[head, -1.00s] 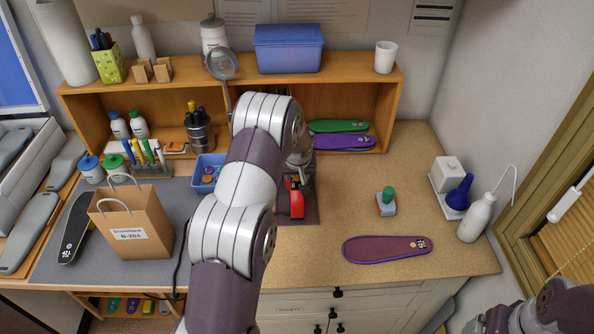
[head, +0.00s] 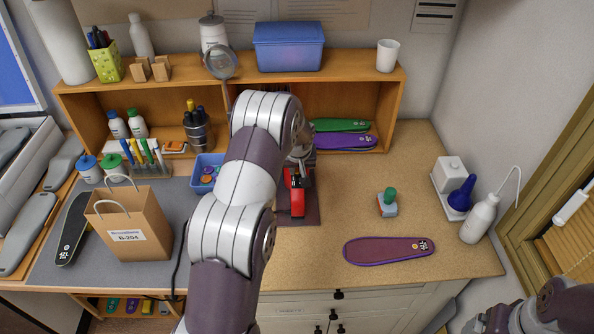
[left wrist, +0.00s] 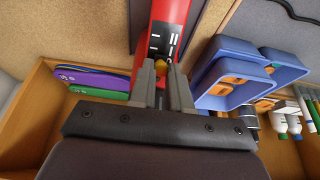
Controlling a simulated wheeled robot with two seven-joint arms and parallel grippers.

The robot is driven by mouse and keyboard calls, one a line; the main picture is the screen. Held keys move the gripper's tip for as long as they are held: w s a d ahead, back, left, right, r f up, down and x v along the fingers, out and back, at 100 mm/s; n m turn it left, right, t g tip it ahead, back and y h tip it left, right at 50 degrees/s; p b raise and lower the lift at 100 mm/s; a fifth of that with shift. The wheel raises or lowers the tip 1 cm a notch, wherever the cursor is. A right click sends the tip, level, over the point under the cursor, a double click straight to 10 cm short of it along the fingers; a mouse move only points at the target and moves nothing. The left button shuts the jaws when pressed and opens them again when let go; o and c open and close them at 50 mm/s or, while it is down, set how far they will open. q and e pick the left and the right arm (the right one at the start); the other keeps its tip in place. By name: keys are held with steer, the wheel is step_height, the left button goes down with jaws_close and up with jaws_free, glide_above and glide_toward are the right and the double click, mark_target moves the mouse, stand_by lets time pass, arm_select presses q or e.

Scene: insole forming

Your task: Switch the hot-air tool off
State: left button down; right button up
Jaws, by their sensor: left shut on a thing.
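The red hot-air tool (head: 297,197) rests on a dark mat on the bench, partly hidden behind my left arm in the head view. The exact contact is hard to see. Part of my right arm shows at the lower right of the head view, but its gripper does not.
A blue bin (head: 207,172) of small parts sits left of my left arm. A paper bag (head: 130,222) stands further left. The wooden shelf (head: 388,105) closes the back. Bench between them is clear.

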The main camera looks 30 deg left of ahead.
arm_select(q)
steer(key=c, duration=1.4)
jaws_free()
steer(key=shift+s, duration=0.1)
steer(key=o, duration=0.3)
steer(key=shift+s+d+r, duration=0.15)
arm_select(e)
steer(key=shift+s+d, duration=0.15)
steer(key=shift+s, duration=0.15)
arm_select(q)
steer(key=shift+r, duration=0.1)
steer(key=shift+b+v, duration=2.05)
steer(key=shift+v, duration=4.2)
arm_select(e)
steer(key=shift+w+f, duration=0.1)
steer(key=shift+f, duration=1.95)
arm_select(q)
steer(key=shift+s+d, duration=0.15)
